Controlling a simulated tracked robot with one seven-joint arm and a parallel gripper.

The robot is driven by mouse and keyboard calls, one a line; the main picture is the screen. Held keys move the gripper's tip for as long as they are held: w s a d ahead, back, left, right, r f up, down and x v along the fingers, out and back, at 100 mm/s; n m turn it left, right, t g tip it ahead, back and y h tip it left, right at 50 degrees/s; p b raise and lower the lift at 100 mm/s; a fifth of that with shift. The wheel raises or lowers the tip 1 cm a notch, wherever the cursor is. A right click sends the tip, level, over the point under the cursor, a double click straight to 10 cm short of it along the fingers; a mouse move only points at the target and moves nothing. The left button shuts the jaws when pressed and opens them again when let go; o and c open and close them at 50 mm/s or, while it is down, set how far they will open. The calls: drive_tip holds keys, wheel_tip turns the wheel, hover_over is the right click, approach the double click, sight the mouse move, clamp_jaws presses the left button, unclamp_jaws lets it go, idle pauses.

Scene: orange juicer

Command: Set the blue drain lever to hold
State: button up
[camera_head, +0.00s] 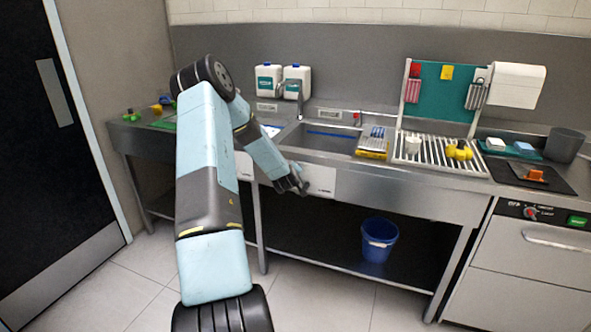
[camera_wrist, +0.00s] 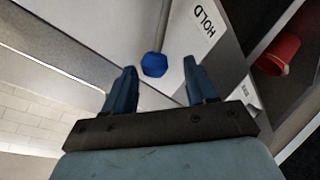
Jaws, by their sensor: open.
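The blue drain lever's knob (camera_wrist: 154,65) shows in the wrist view, just beyond and between the tips of my gripper (camera_wrist: 155,76). My gripper is open, with one dark finger on each side of the knob's line, and nothing is visible between the fingers but the panel behind. A white label reading "HOLD" (camera_wrist: 204,20) is on the panel to the right of the knob. In the head view my gripper (camera_head: 299,187) is at the front of the sink counter, by the white panel (camera_head: 320,179). The lever is not discernible there.
The sink basin (camera_head: 325,138) lies behind the front edge. A drying rack (camera_head: 425,152) holds a yellow object (camera_head: 459,150). A blue bucket (camera_head: 379,240) stands on the lower shelf. A red container (camera_wrist: 278,54) shows at the wrist view's right. The floor in front is clear.

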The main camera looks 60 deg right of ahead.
drive_tip(key=v, duration=1.3)
drive_tip(key=shift+a, duration=0.3)
drive_tip(key=shift+w, duration=0.1)
drive_tip(key=w+a+r+t+y, duration=0.1)
drive_tip(key=w+a+r+y, duration=0.2)
drive_tip(key=w+a+r, duration=0.55)
drive_tip(key=w+a+r+t+y, duration=0.25)
drive_tip(key=w+a+r, duration=0.35)
drive_tip(key=w+a, duration=0.6)
drive_tip(key=s+a+r+y, duration=0.15)
drive_tip(key=a+r, duration=0.25)
drive_tip(key=a, duration=0.7)
drive_tip(key=s+a+r+y, duration=0.1)
drive_tip(key=a+r+y, duration=0.25)
drive_tip(key=a, duration=0.65)
drive_tip(key=s+a+r+n+g+y, duration=0.1)
drive_tip(key=s+a+r+n, duration=0.1)
drive_tip(key=s+a, duration=0.6)
drive_tip(key=s+a+r+n+g+y, duration=0.1)
drive_tip(key=s+a+r, duration=0.3)
drive_tip(key=s+a, duration=0.5)
drive_tip(key=a+n, duration=0.1)
drive_tip(key=a, duration=0.3)
drive_tip(key=shift+a+r, duration=0.3)
drive_tip(key=shift+r, duration=0.05)
drive_tip(key=shift+y, duration=0.25)
drive_tip(key=shift+c, duration=0.2)
